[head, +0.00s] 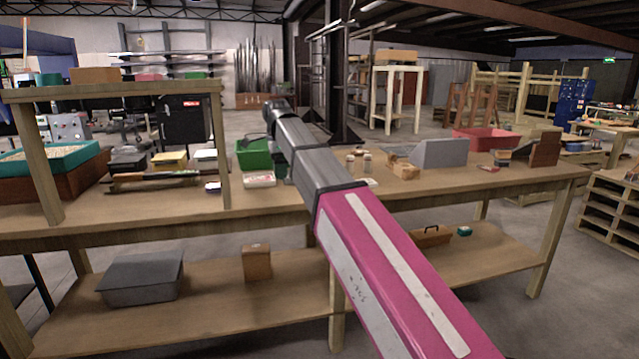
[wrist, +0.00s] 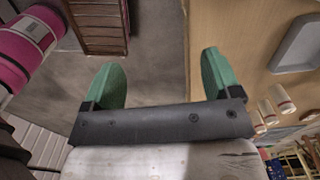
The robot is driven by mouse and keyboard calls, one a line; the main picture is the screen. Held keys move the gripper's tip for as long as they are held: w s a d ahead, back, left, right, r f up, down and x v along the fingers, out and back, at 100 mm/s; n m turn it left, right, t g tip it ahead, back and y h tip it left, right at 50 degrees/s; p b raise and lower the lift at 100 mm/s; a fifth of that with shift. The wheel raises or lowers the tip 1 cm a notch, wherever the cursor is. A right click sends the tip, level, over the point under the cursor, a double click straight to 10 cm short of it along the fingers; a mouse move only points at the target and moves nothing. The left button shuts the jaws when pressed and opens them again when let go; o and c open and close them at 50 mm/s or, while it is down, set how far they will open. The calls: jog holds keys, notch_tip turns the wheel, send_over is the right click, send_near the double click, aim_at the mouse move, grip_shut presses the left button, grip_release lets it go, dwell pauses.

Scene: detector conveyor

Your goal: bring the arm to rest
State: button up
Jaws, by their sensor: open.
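My arm, pink and grey, reaches from the lower right of the head view up over the workbench (head: 440,200). Its far end is near the green bin, and my gripper's fingers cannot be made out there. In the wrist view my gripper (wrist: 160,75) shows two green fingers set wide apart with nothing between them. Bare floor and the edge of a wooden surface show beyond the fingers.
The bench holds a green bin (head: 246,157), small bottles (head: 366,161), a grey wedge-shaped block (head: 442,153) and a red tray (head: 487,139). A raised wooden shelf (head: 110,90) stands at left. A grey lidded box (head: 141,278) sits on the lower shelf.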

jog(key=s+d+f+n, duration=0.2)
jog(key=d+f+n, duration=0.2)
jog(key=d+f, duration=0.7)
jog(key=s+d+f+n, duration=0.1)
jog(key=d+f+n, duration=0.35)
jog(key=f, duration=1.05)
jog(key=s+d+f+n, duration=0.6)
jog(key=s+d+f, duration=0.6)
jog(key=d+f, duration=0.4)
jog(key=shift+s+f, duration=0.4)
jog(key=shift+f, duration=0.4)
jog(key=shift+n, duration=0.25)
